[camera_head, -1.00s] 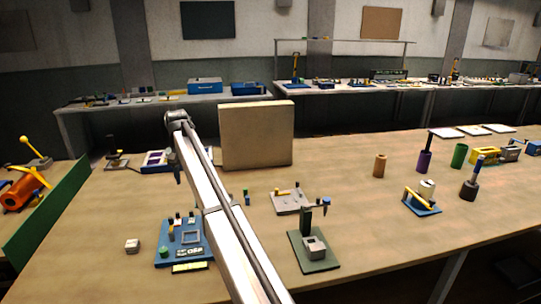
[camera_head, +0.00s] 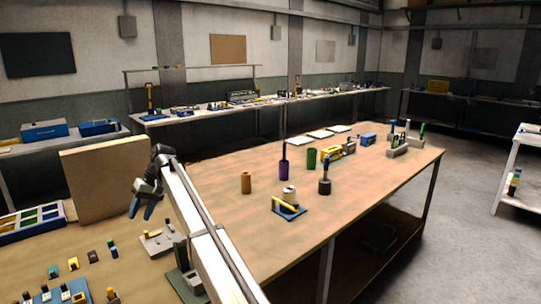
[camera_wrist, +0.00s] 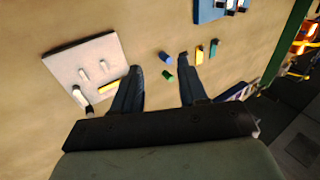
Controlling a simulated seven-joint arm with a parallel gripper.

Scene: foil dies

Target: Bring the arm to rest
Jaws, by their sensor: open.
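My gripper (camera_head: 145,205) is above the left part of the long wooden table (camera_head: 345,195) in the head view, at the end of my raised arm. In the wrist view my gripper (camera_wrist: 160,78) has its two dark fingers apart with nothing held between them. Beyond the fingertips, small blue and green pieces (camera_wrist: 168,66) lie on the tabletop, apart from the gripper.
A pale plate with pegs (camera_wrist: 88,72) lies left of the fingers in the wrist view. A large tan box (camera_head: 105,180) stands behind the gripper. A blue base with a yellow bar (camera_head: 289,209) sits further right.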

